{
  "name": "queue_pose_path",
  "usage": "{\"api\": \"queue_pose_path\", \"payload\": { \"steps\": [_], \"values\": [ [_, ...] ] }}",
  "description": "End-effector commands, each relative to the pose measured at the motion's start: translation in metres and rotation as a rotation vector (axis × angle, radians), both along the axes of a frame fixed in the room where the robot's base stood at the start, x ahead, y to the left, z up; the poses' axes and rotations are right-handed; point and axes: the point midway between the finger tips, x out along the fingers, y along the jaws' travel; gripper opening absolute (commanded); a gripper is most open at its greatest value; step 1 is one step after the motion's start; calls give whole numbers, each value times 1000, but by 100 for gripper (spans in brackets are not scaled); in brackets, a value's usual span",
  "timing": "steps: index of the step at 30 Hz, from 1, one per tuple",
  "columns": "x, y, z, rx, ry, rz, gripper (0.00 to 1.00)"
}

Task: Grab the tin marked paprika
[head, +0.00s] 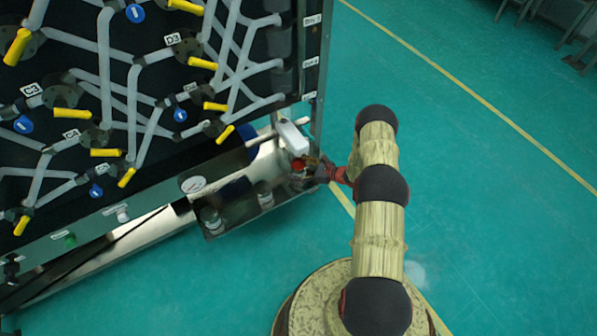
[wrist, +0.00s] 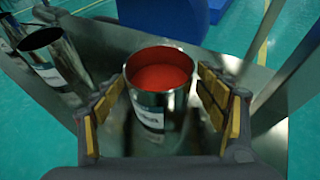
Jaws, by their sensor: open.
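A shiny metal tin (wrist: 150,112) filled with red powder stands upright in the wrist view. Its white label is partly in view, but I cannot read the word on it. In the head view its red top (head: 298,165) shows at the right end of a metal shelf. My gripper (wrist: 160,92) is open, with a yellow-padded finger on each side of the tin. The fingers look apart from the tin's wall. In the head view my gripper (head: 318,170) is at the shelf's right end, partly covering the tin.
A second metal tin (wrist: 58,66) stands to the left on the metal shelf (head: 238,212); another is further left. A white box-shaped part (head: 292,138) is just behind the red tin. A rack of pipes with yellow handles (head: 203,63) rises behind.

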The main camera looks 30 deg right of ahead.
Motion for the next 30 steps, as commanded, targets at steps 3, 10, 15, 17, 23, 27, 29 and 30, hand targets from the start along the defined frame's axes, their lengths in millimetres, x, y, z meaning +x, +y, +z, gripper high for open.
{"api": "queue_pose_path", "payload": {
  "steps": [3, 10, 15, 17, 23, 27, 29, 30],
  "values": [
    [0, 0, 1, 0, 0, 0, 72],
    [0, 0, 1, 0, 0, 0, 59],
    [-1, 0, 1, 1, 1, 0, 50],
    [-1, 0, 1, 1, 1, 0, 46],
    [-1, 0, 1, 1, 1, 0, 35],
    [-1, 0, 1, 1, 1, 0, 27],
    [-1, -1, 1, 0, 0, 0, 24],
    [-1, -1, 1, 0, 0, 0, 21]
  ]
}}
